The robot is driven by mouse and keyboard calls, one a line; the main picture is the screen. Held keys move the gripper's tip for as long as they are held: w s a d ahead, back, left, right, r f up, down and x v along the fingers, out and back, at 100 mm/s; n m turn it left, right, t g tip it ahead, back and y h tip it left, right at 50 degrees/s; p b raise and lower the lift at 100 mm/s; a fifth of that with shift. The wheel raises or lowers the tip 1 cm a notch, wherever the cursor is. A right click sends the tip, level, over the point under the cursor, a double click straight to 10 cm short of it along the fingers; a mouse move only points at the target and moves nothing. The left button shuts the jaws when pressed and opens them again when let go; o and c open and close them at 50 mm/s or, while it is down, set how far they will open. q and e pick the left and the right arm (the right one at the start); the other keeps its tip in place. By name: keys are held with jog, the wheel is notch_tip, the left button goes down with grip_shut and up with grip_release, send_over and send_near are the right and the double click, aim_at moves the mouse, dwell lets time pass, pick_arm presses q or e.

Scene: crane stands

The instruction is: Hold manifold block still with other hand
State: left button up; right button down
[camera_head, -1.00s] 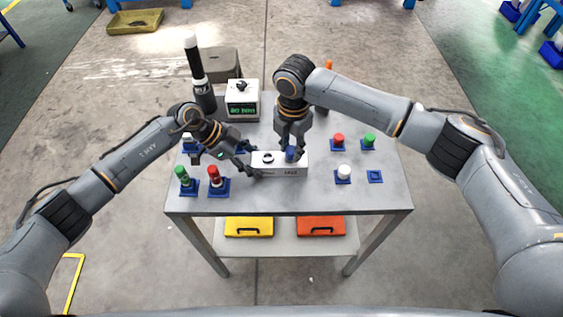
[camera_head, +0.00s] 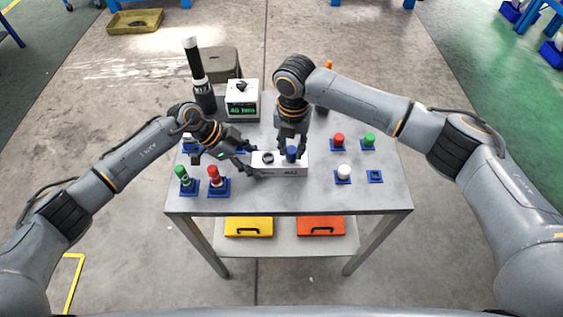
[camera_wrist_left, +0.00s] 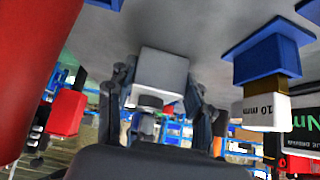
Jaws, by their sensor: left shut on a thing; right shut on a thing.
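The white manifold block (camera_head: 274,171) lies near the middle of the table. A dark round fitting (camera_head: 267,158) and a blue cylindrical part (camera_head: 291,154) are on its top. My left gripper (camera_head: 249,166) is shut on the block's left end. In the left wrist view the block (camera_wrist_left: 162,68) sits between the two dark fingers of this gripper (camera_wrist_left: 160,105). My right gripper (camera_head: 291,147) points down from above and is shut on the blue part at the block's right end. Its fingers partly hide the blue part.
Green (camera_head: 182,174) and red (camera_head: 214,176) parts stand in blue holders close to my left gripper. Red (camera_head: 338,140), green (camera_head: 369,139) and white (camera_head: 344,171) parts stand at right. A box with a display (camera_head: 242,103) and a black-and-white tool (camera_head: 199,80) are behind.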

jog(key=shift+r, duration=0.1)
jog(key=n, duration=0.5)
jog(key=n, duration=0.5)
dwell(0.3)
jog(key=c, duration=1)
grip_release()
jog(key=shift+c, duration=0.5)
